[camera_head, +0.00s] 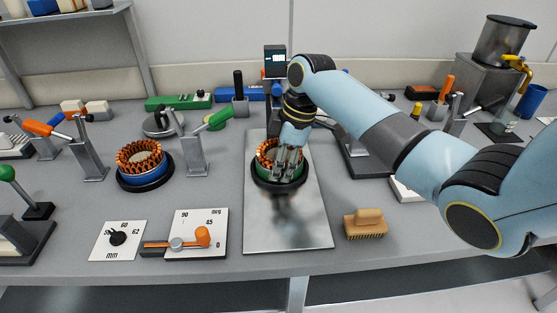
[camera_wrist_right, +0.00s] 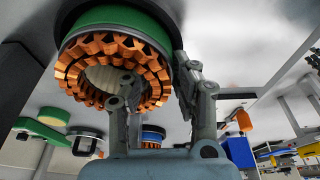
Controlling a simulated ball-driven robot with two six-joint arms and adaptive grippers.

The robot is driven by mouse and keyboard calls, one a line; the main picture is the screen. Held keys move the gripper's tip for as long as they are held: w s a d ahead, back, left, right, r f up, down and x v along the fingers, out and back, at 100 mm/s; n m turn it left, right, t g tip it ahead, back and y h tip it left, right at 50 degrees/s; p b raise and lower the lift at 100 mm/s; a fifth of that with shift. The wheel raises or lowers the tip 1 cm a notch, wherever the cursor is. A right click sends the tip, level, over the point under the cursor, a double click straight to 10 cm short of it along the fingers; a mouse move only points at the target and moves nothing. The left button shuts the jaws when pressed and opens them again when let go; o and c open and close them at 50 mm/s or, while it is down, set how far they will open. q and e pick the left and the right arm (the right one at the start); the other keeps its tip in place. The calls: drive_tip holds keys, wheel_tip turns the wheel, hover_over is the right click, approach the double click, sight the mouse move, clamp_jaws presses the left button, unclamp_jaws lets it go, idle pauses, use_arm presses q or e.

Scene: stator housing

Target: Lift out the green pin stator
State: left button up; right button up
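The green stator (camera_head: 264,158), a green ring with copper-orange windings, sits upright in a round black base on a metal plate (camera_head: 290,225) in the head view. In the right wrist view the green stator (camera_wrist_right: 98,62) shows its windings and open bore. My right gripper (camera_head: 288,165) points down over it. In the right wrist view its fingers (camera_wrist_right: 157,82) are apart, one in front of the bore, the other beside the outer right side. A winding section shows between them; contact cannot be told. My left gripper is not in view. Pins cannot be made out.
A blue stator (camera_head: 143,174) with copper windings stands in a black base to the left. A wooden brush (camera_head: 365,224) lies right of the plate. Toggle clamps (camera_head: 195,155) stand nearby. A white dial card (camera_head: 118,240) lies at the front left.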

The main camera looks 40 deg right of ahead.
clamp_jaws()
drive_tip(key=shift+w+a+r+p, duration=0.1)
drive_tip(key=shift+w+r+p, duration=0.05)
drive_tip(key=shift+r+p, duration=0.65)
drive_tip(key=shift+a, duration=0.1)
idle(0.4)
drive_tip(key=shift+r+p, duration=0.15)
drive_tip(key=shift+p, duration=0.2)
drive_tip(key=shift+r+p, duration=0.5)
drive_tip(key=shift+p, duration=0.1)
drive_tip(key=shift+w+a+p+v, duration=0.15)
drive_tip(key=shift+p+v, duration=1.05)
drive_tip(key=shift+p, duration=0.2)
drive_tip(key=shift+w+a+p+v, duration=0.15)
drive_tip(key=shift+p+v, duration=1.05)
drive_tip(key=shift+p, duration=0.2)
drive_tip(key=shift+s, duration=0.1)
